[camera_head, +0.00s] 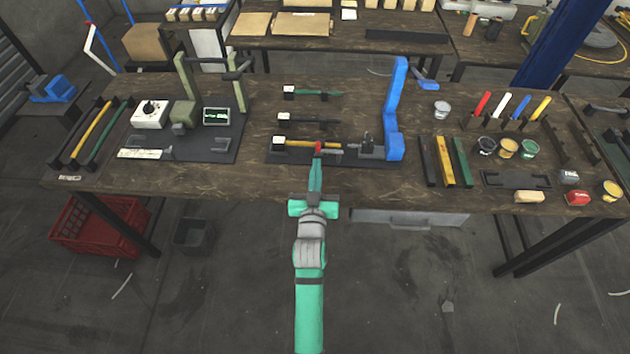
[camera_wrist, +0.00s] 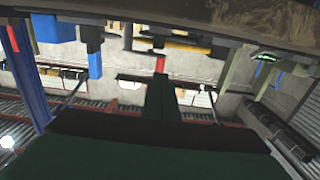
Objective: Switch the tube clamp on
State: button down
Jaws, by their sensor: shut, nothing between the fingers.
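A blue press (camera_head: 394,115) stands on a dark base plate in the middle of the bench; it also shows in the wrist view (camera_wrist: 94,65). A yellow tube (camera_head: 298,143) lies along that base, with a white block (camera_head: 279,143) at its left end. A small dark fixture (camera_head: 367,144) sits at its right, below the press arm; I cannot tell which part is the tube clamp. My gripper (camera_head: 318,156) is shut and empty, reaching over the base's front edge. A small red piece (camera_wrist: 160,63) shows at its fingertips; I cannot tell whether they touch it.
An olive press (camera_head: 186,92) with a small screen (camera_head: 216,116) and a white dial box (camera_head: 150,113) stand left. Green and black tools (camera_head: 315,93) lie behind the yellow tube. Coloured bars (camera_head: 445,161), cups and markers fill the right. The bench front around my gripper is clear.

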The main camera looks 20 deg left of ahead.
aim_at(318, 148)
jog(key=shift+x, duration=2.25)
jog(key=shift+a, duration=0.1)
